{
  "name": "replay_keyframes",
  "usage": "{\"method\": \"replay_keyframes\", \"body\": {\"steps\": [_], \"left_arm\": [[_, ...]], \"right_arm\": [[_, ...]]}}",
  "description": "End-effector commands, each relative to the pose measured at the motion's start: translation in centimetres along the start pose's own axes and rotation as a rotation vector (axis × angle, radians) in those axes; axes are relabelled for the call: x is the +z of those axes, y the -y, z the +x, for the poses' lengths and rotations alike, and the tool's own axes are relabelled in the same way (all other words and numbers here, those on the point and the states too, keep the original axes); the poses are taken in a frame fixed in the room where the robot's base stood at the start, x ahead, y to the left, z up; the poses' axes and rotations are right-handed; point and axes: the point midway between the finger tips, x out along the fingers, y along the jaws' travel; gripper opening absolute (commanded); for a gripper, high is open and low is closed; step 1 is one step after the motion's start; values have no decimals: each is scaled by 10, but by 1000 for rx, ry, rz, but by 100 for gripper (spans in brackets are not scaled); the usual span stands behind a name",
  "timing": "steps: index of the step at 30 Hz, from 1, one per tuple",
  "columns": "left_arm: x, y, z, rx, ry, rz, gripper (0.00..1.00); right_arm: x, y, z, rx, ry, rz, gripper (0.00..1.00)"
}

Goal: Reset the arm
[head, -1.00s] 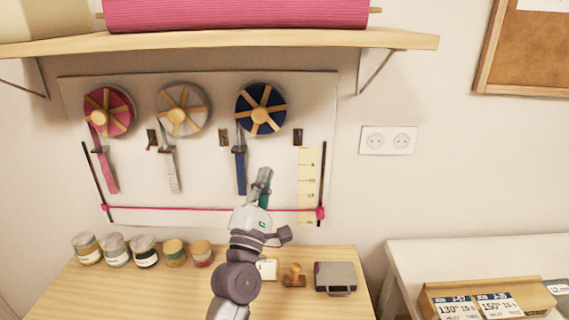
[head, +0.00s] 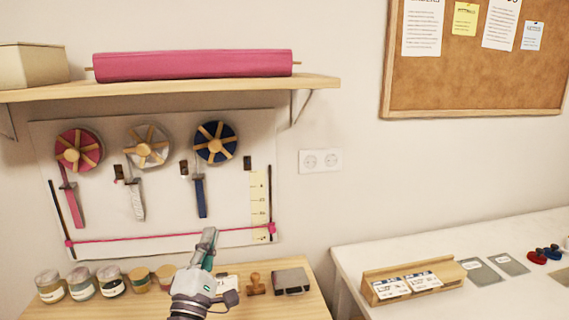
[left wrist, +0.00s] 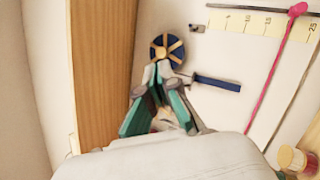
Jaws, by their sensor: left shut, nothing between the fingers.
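My left gripper (head: 207,242) reaches up from the bottom of the head view, in front of the wall board and above the wooden table. It is shut and empty. In the left wrist view its fingertips (left wrist: 163,72) meet in front of the blue ribbon spool (left wrist: 166,47). In the head view the blue spool (head: 215,142) hangs on the board (head: 110,220), right of a white spool (head: 147,146) and a pink spool (head: 79,150). A ribbon strip hangs below each spool. My right gripper is not in view.
Several jars (head: 110,281), a wooden stamp (head: 255,284) and a grey case (head: 292,281) stand on the wooden table (head: 296,307). A shelf (head: 180,89) with a pink roll (head: 190,65) juts out above. A white table (head: 450,235) with a card holder (head: 413,280) stands right.

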Motion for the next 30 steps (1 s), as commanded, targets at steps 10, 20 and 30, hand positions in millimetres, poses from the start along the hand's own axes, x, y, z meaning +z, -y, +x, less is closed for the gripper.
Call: {"method": "replay_keyframes", "body": {"steps": [10, 20, 30], "left_arm": [[3, 60, -58, -298, 100, 349, 0], [-13, 138, -204, -833, 410, 919, 0], [-41, 143, -368, -1316, 881, 1305, 0]], "right_arm": [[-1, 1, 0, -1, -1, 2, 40], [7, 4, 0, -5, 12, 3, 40], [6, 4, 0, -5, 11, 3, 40]]}}
